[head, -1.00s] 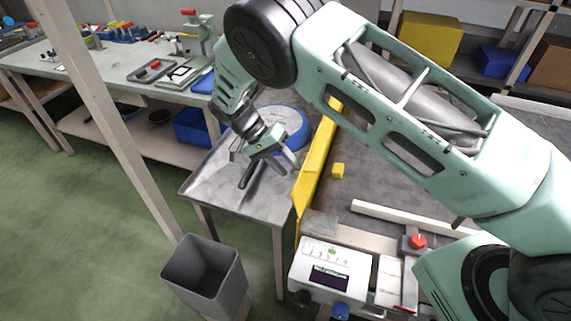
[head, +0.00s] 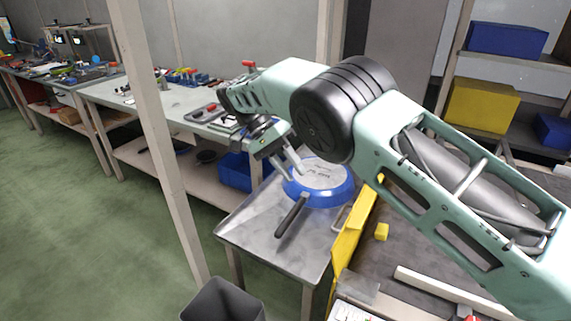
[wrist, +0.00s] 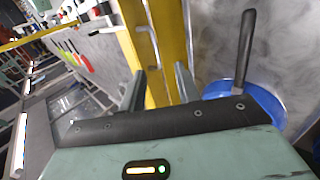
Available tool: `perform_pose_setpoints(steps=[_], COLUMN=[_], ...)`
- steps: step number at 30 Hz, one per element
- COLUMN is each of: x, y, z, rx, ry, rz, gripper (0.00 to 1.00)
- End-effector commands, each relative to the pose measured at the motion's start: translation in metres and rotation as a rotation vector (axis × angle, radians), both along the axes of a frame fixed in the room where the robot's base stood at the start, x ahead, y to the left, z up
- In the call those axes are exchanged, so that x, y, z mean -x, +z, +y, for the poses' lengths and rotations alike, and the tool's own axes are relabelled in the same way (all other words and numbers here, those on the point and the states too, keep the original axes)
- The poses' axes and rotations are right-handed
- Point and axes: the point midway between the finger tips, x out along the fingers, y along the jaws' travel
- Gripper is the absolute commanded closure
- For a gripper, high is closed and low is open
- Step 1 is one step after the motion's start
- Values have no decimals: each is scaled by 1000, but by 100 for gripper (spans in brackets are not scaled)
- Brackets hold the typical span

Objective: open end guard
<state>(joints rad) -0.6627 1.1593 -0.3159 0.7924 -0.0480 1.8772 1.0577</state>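The yellow end guard (head: 350,236) stands along the conveyor's end, between the belt and a steel table. It also shows in the wrist view (wrist: 172,42), beyond my fingers, with a pale metal handle (wrist: 150,45) on it. My gripper (head: 292,166) is raised over the steel table, by the blue pan in the head view. In the wrist view my gripper (wrist: 160,88) is open, its two fingers apart with the guard seen between them. I see no contact with the handle; the distance is hard to judge.
A blue pan (head: 341,194) with a dark handle lies upside down on the steel table (head: 255,232). A small yellow block (head: 382,231) sits on the conveyor belt (head: 425,245). A grey bin (head: 222,303) stands in front, and a pale post (head: 160,130) rises at left.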

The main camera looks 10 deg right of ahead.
Motion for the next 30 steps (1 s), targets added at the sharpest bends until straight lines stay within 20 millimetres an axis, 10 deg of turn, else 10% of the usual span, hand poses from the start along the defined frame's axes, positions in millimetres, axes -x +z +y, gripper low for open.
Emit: perform_pose_setpoints(steps=[22, 30], x=[-7, 13], y=[17, 41], z=[10, 0], rx=[-9, -267], ry=[2, 123], rz=[4, 65], gripper=[67, 67])
